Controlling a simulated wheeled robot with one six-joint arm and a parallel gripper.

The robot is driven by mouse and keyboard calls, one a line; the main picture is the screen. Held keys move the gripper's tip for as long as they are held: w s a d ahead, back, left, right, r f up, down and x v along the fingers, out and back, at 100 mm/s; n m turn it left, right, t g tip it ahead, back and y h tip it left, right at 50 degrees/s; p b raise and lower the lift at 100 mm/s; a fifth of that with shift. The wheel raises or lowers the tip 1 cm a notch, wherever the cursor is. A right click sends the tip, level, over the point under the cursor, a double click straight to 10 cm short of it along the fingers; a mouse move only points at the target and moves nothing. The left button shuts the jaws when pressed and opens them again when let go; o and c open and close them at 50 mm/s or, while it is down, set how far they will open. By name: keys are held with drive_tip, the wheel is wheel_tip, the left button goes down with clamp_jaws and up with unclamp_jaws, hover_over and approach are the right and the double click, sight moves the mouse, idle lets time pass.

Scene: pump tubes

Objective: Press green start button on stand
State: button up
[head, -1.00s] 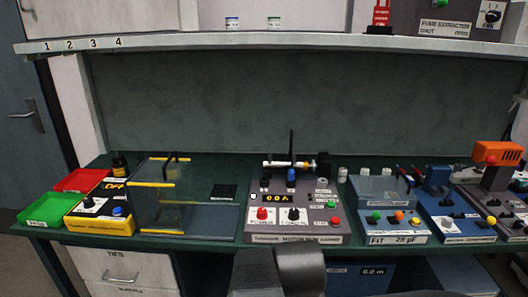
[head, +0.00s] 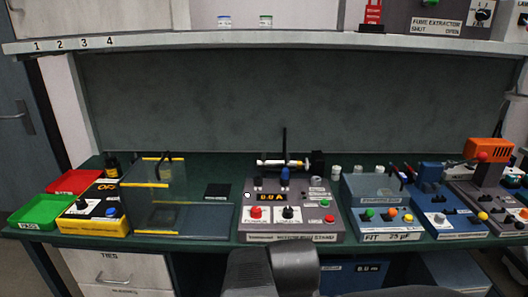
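The grey motor stand (head: 300,237) sits on the green bench in the middle of the head view. A small green button (head: 325,203) is on the right side of its sloped panel, with a red button (head: 329,217) just below it. The panel also has a larger red button (head: 255,213), a black knob (head: 288,213) and an orange-lit display (head: 271,197). A dark part of my arm shows at the bottom centre, in front of the bench and apart from the stand. My gripper's fingers cannot be seen.
A blue box (head: 391,237) with green, orange and yellow buttons stands right of the stand. A clear-walled enclosure (head: 190,220) and a yellow-black unit (head: 95,226) are to its left, with red and green trays (head: 40,212) beyond. A shelf (head: 260,41) runs above.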

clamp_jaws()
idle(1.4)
